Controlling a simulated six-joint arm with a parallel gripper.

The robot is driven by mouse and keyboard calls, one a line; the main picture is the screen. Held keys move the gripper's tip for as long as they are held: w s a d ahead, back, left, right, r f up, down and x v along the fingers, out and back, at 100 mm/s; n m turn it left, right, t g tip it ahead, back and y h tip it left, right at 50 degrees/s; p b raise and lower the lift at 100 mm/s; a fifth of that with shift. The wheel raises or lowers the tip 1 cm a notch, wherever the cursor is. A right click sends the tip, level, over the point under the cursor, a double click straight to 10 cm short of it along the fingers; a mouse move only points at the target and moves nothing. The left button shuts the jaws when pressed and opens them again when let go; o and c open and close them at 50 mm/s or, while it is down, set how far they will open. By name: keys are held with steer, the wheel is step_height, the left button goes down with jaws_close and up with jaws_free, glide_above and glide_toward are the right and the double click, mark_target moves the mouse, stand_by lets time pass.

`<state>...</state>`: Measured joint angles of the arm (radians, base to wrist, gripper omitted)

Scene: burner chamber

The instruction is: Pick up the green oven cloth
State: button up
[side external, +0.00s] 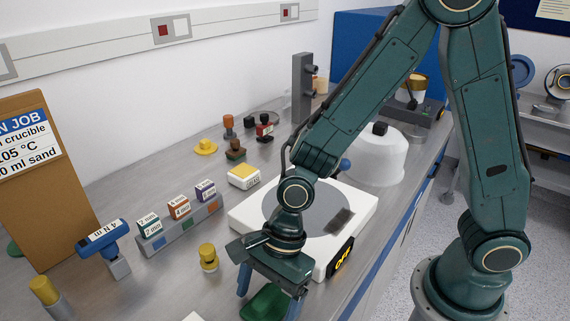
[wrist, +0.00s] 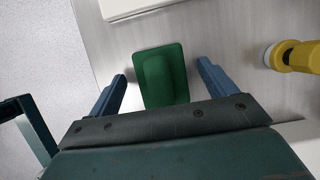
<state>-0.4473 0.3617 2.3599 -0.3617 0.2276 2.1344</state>
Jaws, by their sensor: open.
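The green oven cloth (side external: 264,303) lies on the bench at the bottom of the side view, in front of the white hot plate. In the wrist view the cloth (wrist: 161,76) shows as a dark green piece with a raised middle. My gripper (wrist: 161,80) is open, with one blue finger to the left of the cloth and the other to the right. In the side view my gripper (side external: 268,304) points down over the cloth and partly hides it. The fingers look apart from the cloth. How high the fingertips are above the bench is hard to tell.
The white hot plate (side external: 355,211) with an OFF display stands behind the cloth. A yellow-topped piece (side external: 208,257) stands to the left, also in the wrist view (wrist: 292,56). A blue tool (side external: 103,238) and a block rack (side external: 180,233) stand further left. The bench edge is on the right.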

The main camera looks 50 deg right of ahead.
mark_target(267, 294)
stand_by(0.3)
steer(key=c, duration=1.1)
steer(key=shift+r, duration=0.15)
step_height(267, 294, up, 20)
steer(key=shift+f, duration=0.1)
stand_by(0.4)
steer(key=o, duration=0.4)
steer(key=shift+c, duration=1.4)
